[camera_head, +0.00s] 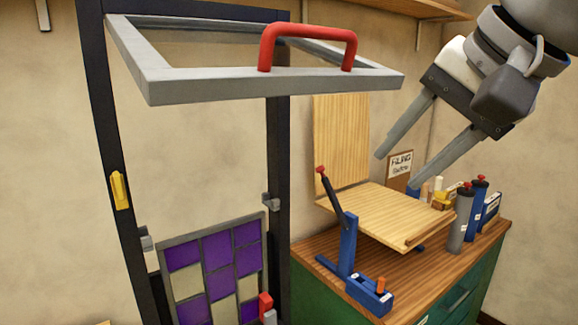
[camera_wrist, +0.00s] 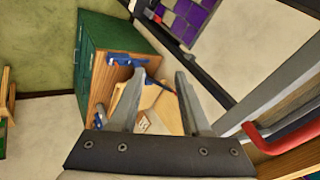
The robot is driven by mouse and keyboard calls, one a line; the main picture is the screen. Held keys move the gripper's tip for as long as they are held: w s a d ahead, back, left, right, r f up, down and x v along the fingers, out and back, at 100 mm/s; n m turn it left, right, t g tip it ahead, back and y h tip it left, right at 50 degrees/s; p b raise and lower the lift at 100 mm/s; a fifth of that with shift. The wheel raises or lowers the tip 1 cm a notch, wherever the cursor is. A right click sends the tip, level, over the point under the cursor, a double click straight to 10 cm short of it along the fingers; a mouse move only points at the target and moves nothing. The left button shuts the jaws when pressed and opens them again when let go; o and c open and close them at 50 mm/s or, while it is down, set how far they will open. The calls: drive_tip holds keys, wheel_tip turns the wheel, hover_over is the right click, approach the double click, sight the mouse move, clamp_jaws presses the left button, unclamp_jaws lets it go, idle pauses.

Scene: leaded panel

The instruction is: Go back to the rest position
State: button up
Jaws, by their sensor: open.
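My gripper (camera_head: 405,162) is at the upper right of the head view, its two grey fingers spread apart with nothing between them. It hangs in the air above the green cabinet, right of the raised frame. In the wrist view the open fingers (camera_wrist: 160,95) point toward the cabinet top, with clear space between them. My gripper touches nothing that I can see. The rest position itself is not marked in either view.
A grey frame with a red handle (camera_head: 310,38) sticks out from dark uprights, near my arm. A purple and cream leaded panel (camera_head: 213,268) stands below. The green cabinet (camera_head: 455,305) carries a wooden stand (camera_head: 400,213), a blue clamp (camera_head: 348,245) and several tubes.

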drive_tip(key=s+f+n+h+b, duration=0.1)
drive_tip(key=s+f+n, duration=0.1)
drive_tip(key=f, duration=1.2)
drive_tip(key=s+d+f+n+g+h+b, duration=0.1)
drive_tip(key=f+n, duration=0.4)
drive_tip(key=f, duration=1)
drive_tip(key=shift+s+h+b, duration=0.45)
drive_tip(key=shift+s+h, duration=0.25)
drive_tip(key=shift+s, duration=0.55)
drive_tip(key=shift+a, duration=0.2)
